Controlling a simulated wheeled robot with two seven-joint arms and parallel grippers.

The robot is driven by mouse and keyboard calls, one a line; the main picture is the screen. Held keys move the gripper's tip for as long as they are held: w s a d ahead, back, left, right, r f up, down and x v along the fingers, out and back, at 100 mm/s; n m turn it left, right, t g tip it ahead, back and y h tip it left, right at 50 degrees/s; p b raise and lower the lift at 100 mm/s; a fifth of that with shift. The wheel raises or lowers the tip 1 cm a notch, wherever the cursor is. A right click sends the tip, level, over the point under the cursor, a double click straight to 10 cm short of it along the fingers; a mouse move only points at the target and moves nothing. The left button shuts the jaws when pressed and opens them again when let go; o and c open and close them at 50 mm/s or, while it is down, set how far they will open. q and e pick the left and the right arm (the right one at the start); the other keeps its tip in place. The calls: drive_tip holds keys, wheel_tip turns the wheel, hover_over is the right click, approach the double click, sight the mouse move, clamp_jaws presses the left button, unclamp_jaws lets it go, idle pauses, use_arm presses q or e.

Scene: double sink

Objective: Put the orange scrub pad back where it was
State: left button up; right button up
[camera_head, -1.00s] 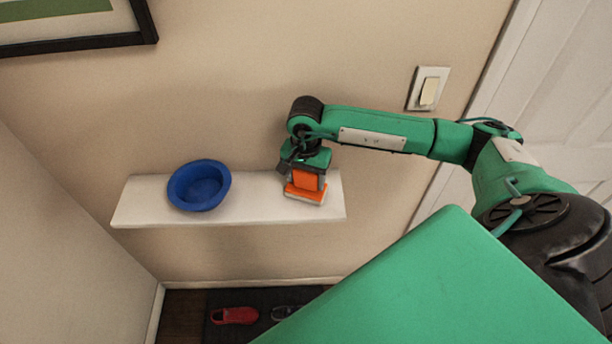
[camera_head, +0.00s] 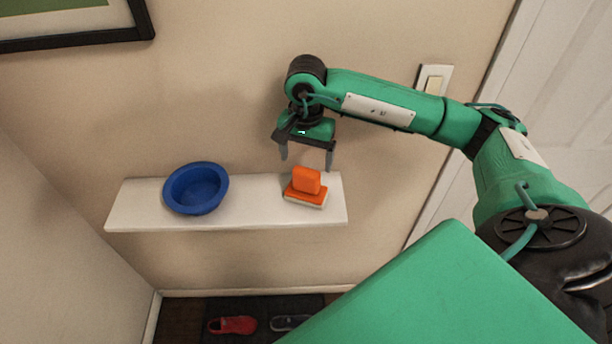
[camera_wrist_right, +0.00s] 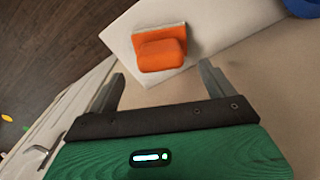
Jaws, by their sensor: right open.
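The orange scrub pad (camera_head: 306,181), with a pale layer underneath, sits on the right part of the white wall shelf (camera_head: 255,213). My right gripper (camera_head: 307,163) is open and empty above and slightly behind the pad, apart from it. In the right wrist view the pad (camera_wrist_right: 161,53) lies on the shelf (camera_wrist_right: 219,20) beyond the open fingers (camera_wrist_right: 162,83). My left gripper is not in view.
A blue bowl (camera_head: 195,188) stands on the left part of the shelf. A light switch (camera_head: 434,80) and a white door (camera_head: 560,110) are at the right. Shoes (camera_head: 232,325) lie on a dark mat below. The shelf between bowl and pad is clear.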

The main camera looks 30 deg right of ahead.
drive_tip(key=shift+r+b, duration=0.45)
drive_tip(key=shift+r, duration=1.5)
